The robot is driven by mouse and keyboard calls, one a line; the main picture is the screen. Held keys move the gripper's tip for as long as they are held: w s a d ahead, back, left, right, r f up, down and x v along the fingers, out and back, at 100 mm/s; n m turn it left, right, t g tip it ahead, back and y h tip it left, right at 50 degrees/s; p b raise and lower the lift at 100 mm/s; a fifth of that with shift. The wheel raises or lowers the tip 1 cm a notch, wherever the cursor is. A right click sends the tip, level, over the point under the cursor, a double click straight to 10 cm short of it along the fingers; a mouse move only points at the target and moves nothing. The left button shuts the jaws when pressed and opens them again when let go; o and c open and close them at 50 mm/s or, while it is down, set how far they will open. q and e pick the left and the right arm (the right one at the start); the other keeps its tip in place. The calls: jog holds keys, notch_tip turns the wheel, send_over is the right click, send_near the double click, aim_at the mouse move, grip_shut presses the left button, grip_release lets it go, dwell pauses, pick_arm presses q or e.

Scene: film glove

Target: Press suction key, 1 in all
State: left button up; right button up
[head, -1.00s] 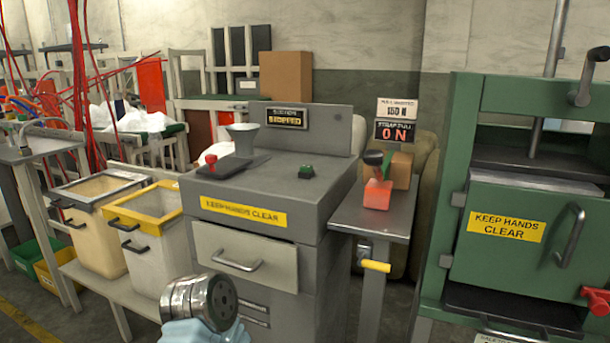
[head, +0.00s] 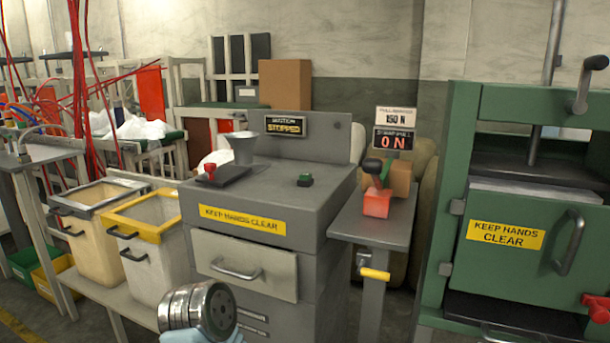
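A grey machine (head: 265,200) stands in the middle of the head view. Its display (head: 285,125) reads "STOPPED" under a blurred word that looks like "SUCTION". A small green key (head: 305,180) on a dark base sits on the machine's top, right of the middle. A red knob (head: 210,172) on a dark plate sits on the left of the top, beside a grey funnel (head: 241,147). A metal ringed part and a pale blue part at the bottom look like my arm, well below the key. Neither gripper's fingers show.
A side table (head: 385,235) right of the machine holds a red block (head: 377,203) near a sign reading "0 N". A green press (head: 520,200) stands at the right. Two bins (head: 140,240) stand at the left. The machine top around the key is clear.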

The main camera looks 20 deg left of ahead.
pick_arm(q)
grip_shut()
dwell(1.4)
